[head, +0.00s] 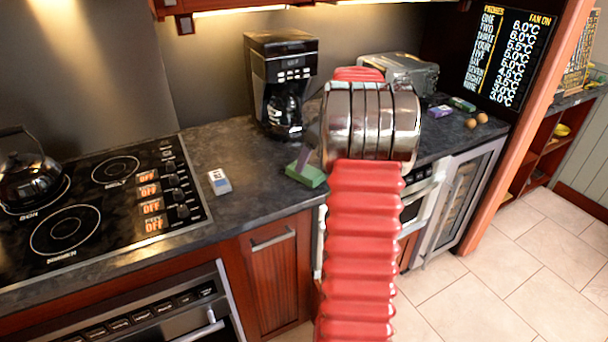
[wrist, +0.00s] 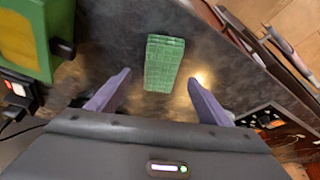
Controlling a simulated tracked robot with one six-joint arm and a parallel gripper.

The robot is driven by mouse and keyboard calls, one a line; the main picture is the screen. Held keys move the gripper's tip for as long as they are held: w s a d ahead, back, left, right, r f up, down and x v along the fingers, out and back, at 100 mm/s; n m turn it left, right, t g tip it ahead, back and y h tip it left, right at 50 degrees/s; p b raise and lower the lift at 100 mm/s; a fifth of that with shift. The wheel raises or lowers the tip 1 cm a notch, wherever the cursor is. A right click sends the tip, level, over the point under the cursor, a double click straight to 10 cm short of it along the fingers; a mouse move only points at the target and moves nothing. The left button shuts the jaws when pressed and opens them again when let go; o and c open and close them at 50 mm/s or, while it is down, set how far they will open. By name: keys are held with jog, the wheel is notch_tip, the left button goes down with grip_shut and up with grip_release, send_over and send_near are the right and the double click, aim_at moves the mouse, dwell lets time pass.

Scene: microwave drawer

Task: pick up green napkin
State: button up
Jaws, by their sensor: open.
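The green napkin (head: 308,175) is a small folded block lying on the dark countertop, near its front edge. In the wrist view the napkin (wrist: 165,62) shows a light check pattern and lies ahead of my fingers, roughly centred between them. My gripper (head: 303,160) is mostly hidden by my arm in the head view; a purple finger shows just above the napkin. In the wrist view my gripper (wrist: 159,77) has its two purple fingers spread wide with nothing held. Whether a finger touches the napkin cannot be told.
A black coffee maker (head: 281,85) stands behind the napkin. A small white and blue box (head: 219,181) lies to its left, beside the stove (head: 100,195) with a kettle (head: 30,178). A toaster (head: 405,75) stands at the back right. Counter between box and napkin is clear.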

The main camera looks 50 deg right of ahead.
aim_at(306, 169)
jog(key=shift+f, duration=0.1)
jog(key=shift+x, duration=2.5)
jog(key=shift+c, duration=0.3)
jog(key=c, duration=1.2)
jog(key=shift+o, duration=0.2)
notch_tip(306, 169, up, 10)
